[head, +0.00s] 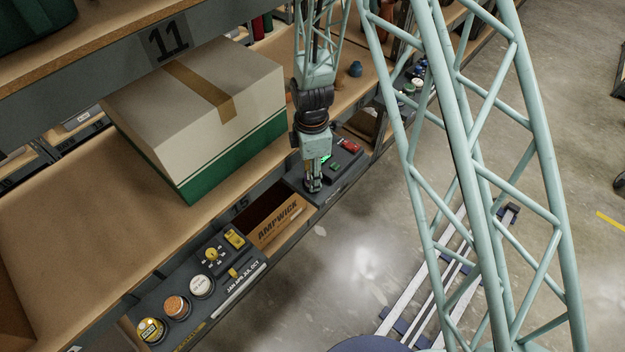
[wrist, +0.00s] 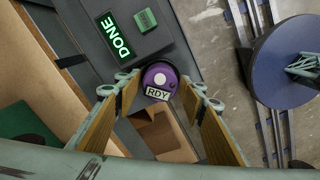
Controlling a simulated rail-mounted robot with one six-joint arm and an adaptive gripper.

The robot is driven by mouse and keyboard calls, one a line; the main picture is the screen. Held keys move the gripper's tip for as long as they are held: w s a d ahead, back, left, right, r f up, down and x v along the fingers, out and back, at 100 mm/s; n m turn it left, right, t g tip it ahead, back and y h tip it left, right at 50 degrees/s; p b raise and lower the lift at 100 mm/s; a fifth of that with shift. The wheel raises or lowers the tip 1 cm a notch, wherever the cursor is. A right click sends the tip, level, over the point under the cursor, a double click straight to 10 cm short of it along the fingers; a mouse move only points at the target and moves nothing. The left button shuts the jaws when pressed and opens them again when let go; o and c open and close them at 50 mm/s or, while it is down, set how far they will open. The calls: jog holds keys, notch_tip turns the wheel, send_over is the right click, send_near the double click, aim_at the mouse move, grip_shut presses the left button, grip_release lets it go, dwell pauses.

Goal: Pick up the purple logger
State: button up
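The purple logger (wrist: 169,77) shows in the wrist view as a round purple piece with a white dot and a white RDY label. It lies between the tips of my gripper (wrist: 158,88), with a narrow gap visible on each side. My gripper is open, its two tan-padded fingers spread. In the head view my gripper (head: 313,187) points down over the dark panel at the shelf edge. The logger cannot be made out there, hidden behind or under the gripper. How deep the fingertips reach around it I cannot tell.
A green DONE display (wrist: 119,35) and a green button (wrist: 145,20) are beside the logger. A brown recessed tray (wrist: 180,145) lies close by. In the head view, a red button (head: 351,146), an AMPWICK carton (head: 279,222) and a large white-green box (head: 205,110) stand near the gripper.

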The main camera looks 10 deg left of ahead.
jog(key=c, duration=0.7)
jog(key=shift+r, duration=0.15)
jog(key=shift+r+p, duration=0.65)
jog(key=shift+r, duration=1.1)
jog(key=s+d+r+p, duration=0.1)
jog(key=s, duration=1.5)
jog(key=shift+d+r+p, duration=0.15)
jog(key=shift+d+p, duration=0.2)
jog(key=shift+p, duration=0.05)
